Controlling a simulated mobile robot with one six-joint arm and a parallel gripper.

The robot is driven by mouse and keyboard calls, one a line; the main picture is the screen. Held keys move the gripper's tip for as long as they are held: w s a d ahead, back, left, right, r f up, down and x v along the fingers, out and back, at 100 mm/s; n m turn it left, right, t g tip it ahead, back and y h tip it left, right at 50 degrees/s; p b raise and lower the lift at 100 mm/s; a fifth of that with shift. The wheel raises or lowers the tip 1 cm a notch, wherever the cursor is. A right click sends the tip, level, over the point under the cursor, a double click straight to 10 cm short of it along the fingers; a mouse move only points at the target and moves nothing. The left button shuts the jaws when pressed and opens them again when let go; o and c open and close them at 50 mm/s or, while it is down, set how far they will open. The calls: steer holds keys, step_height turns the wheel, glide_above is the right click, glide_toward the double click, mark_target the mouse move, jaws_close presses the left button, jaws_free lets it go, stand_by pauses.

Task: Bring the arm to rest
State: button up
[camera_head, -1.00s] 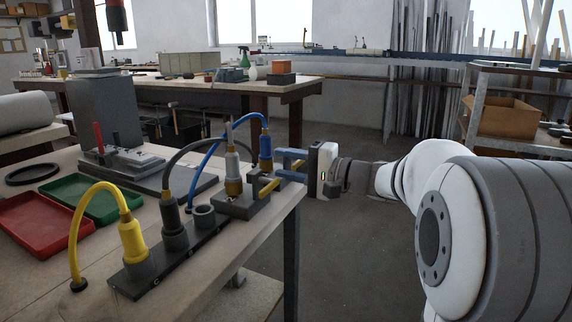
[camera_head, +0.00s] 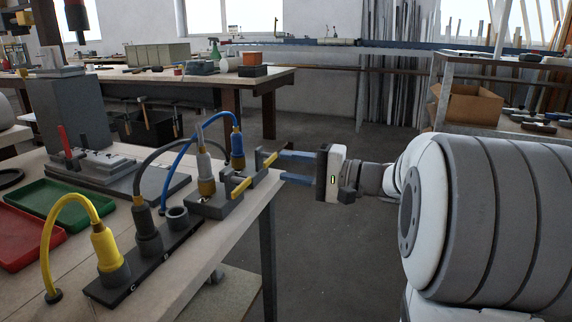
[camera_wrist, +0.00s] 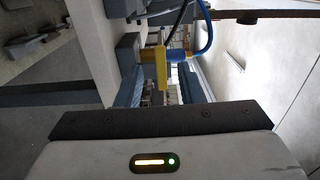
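My gripper (camera_head: 282,165) reaches in from the right with its two blue-grey fingers spread apart and nothing between them. It hovers just off the right edge of the workbench (camera_head: 222,243), level with the plugs. The fingertips point at a grey block with yellow bars (camera_head: 240,187), and a small gap shows between them. A blue plug (camera_head: 237,148) and a grey plug (camera_head: 205,172) stand upright there. In the wrist view both fingers reach away from the gripper body, with a yellow part (camera_wrist: 160,68) and the blue plug (camera_wrist: 178,55) beyond them.
A black plug (camera_head: 146,230), an empty grey socket (camera_head: 178,218) and a yellow plug (camera_head: 106,248) stand along a dark strip nearer the front. Green (camera_head: 62,200) and red trays lie at left. A shelf with a cardboard box (camera_head: 466,104) stands back right. Open floor lies beside the bench.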

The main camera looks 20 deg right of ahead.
steer(key=s+a+r+n+g+h+p, duration=0.1)
steer(key=s+a+r+g+h+p, duration=0.25)
steer(key=s+p, duration=0.4)
steer(key=s+a+r+n+g+h+p, duration=0.2)
steer(key=s+a+g+p, duration=0.25)
steer(key=p, duration=0.55)
steer(key=s+d+r+n+h+p, duration=0.4)
steer(key=s+r+h+p, duration=0.5)
steer(key=p, duration=0.9)
steer(key=shift+s+d+r, duration=0.35)
steer(key=shift+d+r, duration=0.2)
steer(key=shift+d, duration=0.05)
